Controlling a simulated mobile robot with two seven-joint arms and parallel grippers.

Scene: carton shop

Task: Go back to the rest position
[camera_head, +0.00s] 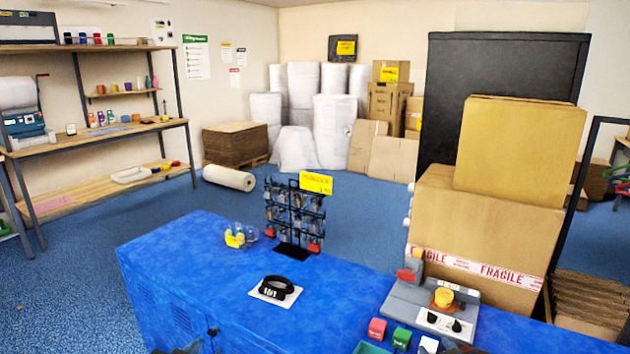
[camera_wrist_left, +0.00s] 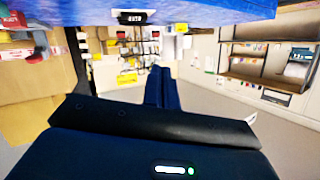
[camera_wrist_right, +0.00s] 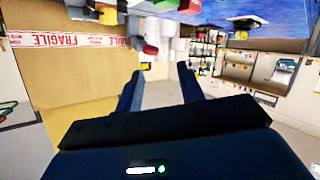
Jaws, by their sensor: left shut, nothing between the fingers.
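My left gripper (camera_wrist_left: 158,72) is shut and empty in the left wrist view, its two dark fingers side by side. In the head view only a dark bit of it shows at the bottom edge, in front of the blue counter (camera_head: 190,275). My right gripper (camera_wrist_right: 162,72) is open in the right wrist view, fingers spread with nothing between them. In the head view only a small dark part near the bottom edge, right of the middle, may belong to it.
On the counter are a black roll on a white card (camera_head: 277,289), a tape dispenser (camera_head: 235,237), a hook rack (camera_head: 293,212), a grey device (camera_head: 432,312) and small coloured blocks (camera_head: 377,328). A large FRAGILE carton (camera_head: 485,235) stands behind at right. The counter's left middle is clear.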

